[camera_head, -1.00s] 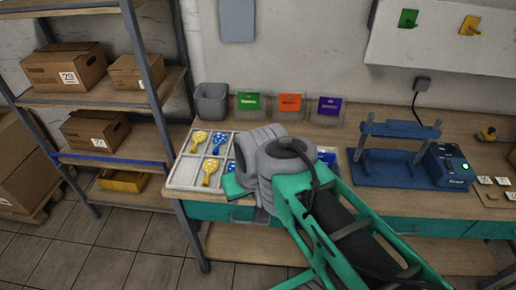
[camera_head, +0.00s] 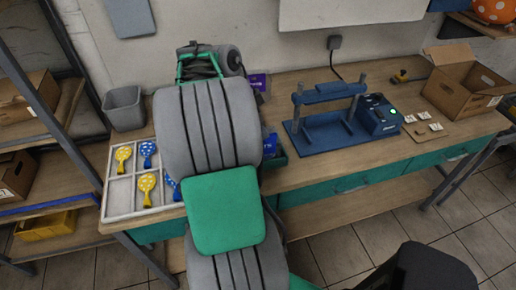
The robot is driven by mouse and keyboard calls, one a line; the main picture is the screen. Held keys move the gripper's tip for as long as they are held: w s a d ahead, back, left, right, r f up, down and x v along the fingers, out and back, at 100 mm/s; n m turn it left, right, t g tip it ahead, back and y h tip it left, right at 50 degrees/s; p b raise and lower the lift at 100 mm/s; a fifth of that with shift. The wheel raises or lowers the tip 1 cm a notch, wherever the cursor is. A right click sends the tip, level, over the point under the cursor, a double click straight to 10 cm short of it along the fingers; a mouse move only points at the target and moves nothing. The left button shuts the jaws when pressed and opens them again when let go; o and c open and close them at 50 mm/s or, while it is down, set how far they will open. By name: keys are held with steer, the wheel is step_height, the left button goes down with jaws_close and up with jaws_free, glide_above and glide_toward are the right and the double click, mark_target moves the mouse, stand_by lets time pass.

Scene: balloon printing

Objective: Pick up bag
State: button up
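A purple packet (camera_head: 260,84), which may be the bag, stands against the wall at the back of the table, partly covered by my arm. No other bag can be made out; the back edge left of it is hidden behind my arm. My large grey and green arm rises through the middle of the view and bends away over the back of the table. My gripper does not show; it is hidden behind the arm, so its fingers and anything in them cannot be seen.
A white divided tray (camera_head: 112,200) with yellow and blue balloons lies at the table's left, a grey bin (camera_head: 124,108) behind it. A blue press (camera_head: 330,130) and an open cardboard box (camera_head: 465,85) stand on the right. Shelves (camera_head: 40,130) stand at far left.

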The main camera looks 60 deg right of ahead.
steer(key=x, duration=0.2)
steer(key=p+x, duration=0.1)
steer(key=x, duration=0.4)
steer(key=shift+w+d+p, duration=0.2)
steer(key=shift+w+p, duration=0.05)
steer(key=shift+p, duration=0.15)
jaws_close()
stand_by(0.8)
